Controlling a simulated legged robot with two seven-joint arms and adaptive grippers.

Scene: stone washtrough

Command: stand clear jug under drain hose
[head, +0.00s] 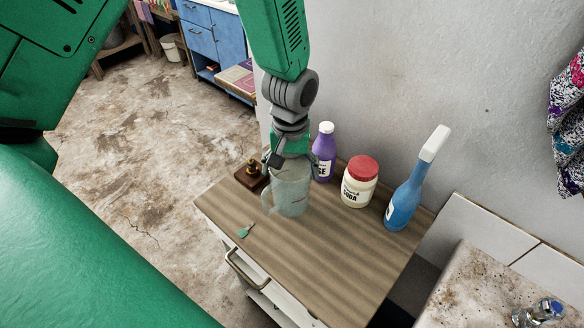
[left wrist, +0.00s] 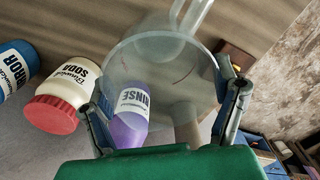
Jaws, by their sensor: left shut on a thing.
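The clear jug (head: 291,196) is upright over the wooden top of a small cabinet, its handle toward the left in the head view. I cannot tell whether its base touches the top. My left gripper (head: 292,166) comes down from above and is shut on the jug near its rim. I see no drain hose in either view. My right gripper is not in view.
On the cabinet top (head: 330,262), a purple bottle (head: 324,152), a red-lidded soda jar (head: 359,182) and a blue spray bottle (head: 404,197) stand right of the jug. A small brown object (head: 251,175) and a green key-like piece (head: 246,230) lie left. A stone trough (head: 470,285) with tap is lower right.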

